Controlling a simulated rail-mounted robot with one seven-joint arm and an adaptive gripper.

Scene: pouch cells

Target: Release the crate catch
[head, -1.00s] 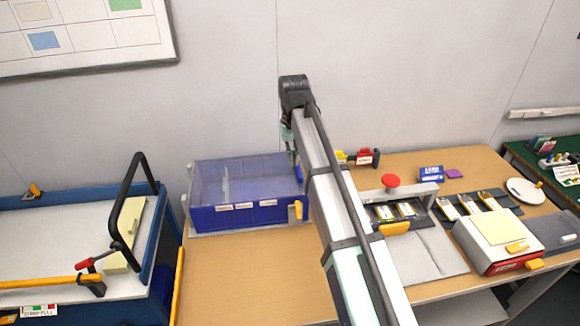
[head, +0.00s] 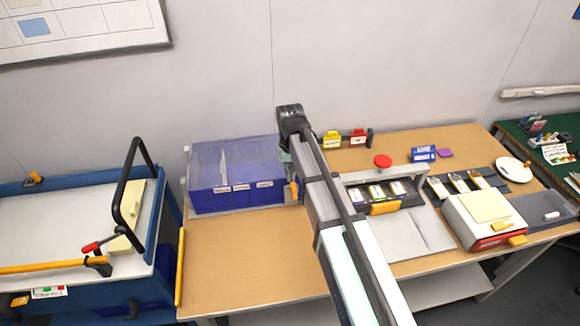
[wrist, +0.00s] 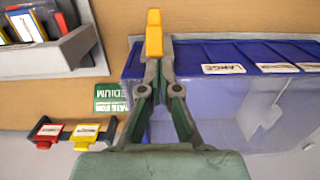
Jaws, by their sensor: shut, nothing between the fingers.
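The blue crate (head: 204,203) with a clear, bluish cover stands at the back left of the wooden table. Its orange catch (head: 294,191) is at the crate's front right corner. In the wrist view the catch (wrist: 154,33) shows right at my fingertips, beside the crate's labelled wall (wrist: 190,53). My gripper (wrist: 154,66) is shut with nothing between its fingers. Its tips look very close to the catch's lower end; I cannot tell if they touch. In the head view my arm hides most of the gripper.
Red and yellow labelled holders (head: 345,138) stand behind my arm. A grey fixture with a red button (head: 382,161) is right of it. A blue cart with a black handle (head: 132,190) is at the left. The table front (head: 240,262) is clear.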

